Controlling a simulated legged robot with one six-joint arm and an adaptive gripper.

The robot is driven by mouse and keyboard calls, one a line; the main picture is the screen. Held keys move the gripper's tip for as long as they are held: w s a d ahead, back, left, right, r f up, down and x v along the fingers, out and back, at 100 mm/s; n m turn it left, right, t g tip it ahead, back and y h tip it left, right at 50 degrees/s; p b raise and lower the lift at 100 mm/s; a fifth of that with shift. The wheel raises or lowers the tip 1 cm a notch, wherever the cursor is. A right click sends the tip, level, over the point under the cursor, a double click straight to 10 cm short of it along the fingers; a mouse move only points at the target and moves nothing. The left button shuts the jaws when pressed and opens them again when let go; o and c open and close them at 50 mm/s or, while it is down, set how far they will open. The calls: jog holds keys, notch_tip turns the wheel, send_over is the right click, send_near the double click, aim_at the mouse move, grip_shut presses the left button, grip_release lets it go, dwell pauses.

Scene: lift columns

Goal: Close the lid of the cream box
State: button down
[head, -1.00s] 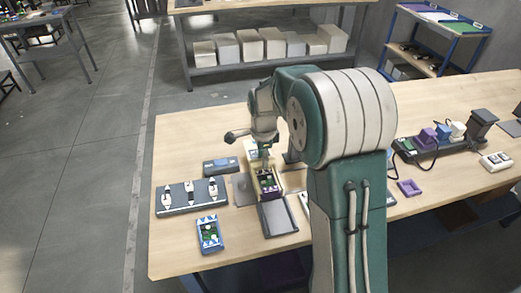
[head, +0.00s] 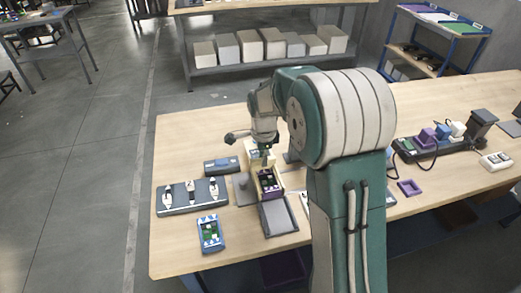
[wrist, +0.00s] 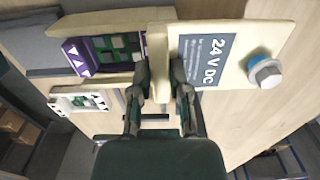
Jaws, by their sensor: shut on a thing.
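The cream box (wrist: 120,20) shows in the wrist view at the upper left, with a purple unit (wrist: 108,52) carrying a green board inside it. Its cream lid (wrist: 235,35) is open beside it, with a dark "24 V DC" label and a bolt with a blue ring (wrist: 264,72). My gripper (wrist: 160,75) is shut at the lid's near edge, one finger on each side of it. In the head view my gripper (head: 264,150) points down at the far end of the box (head: 280,184), and the arm partly hides the lid.
A dark block with white clips (head: 180,207) and a blue-framed board (head: 210,235) stand at the left. A grey plate (head: 278,218) lies in front of the box. A power strip (head: 440,147) and a purple frame (head: 410,188) lie to the right.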

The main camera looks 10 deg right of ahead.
aim_at(271, 190)
jog(key=shift+s+f, duration=0.15)
jog(key=shift+s, duration=2.25)
jog(key=shift+s+f, duration=0.1)
jog(key=shift+s, duration=2.25)
jog(key=c, duration=0.6)
grip_release()
jog(key=shift+c, duration=0.2)
jog(key=shift+w, duration=0.1)
jog(key=shift+w+r, duration=0.1)
jog(key=shift+r, duration=3)
jog(key=shift+r, duration=0.1)
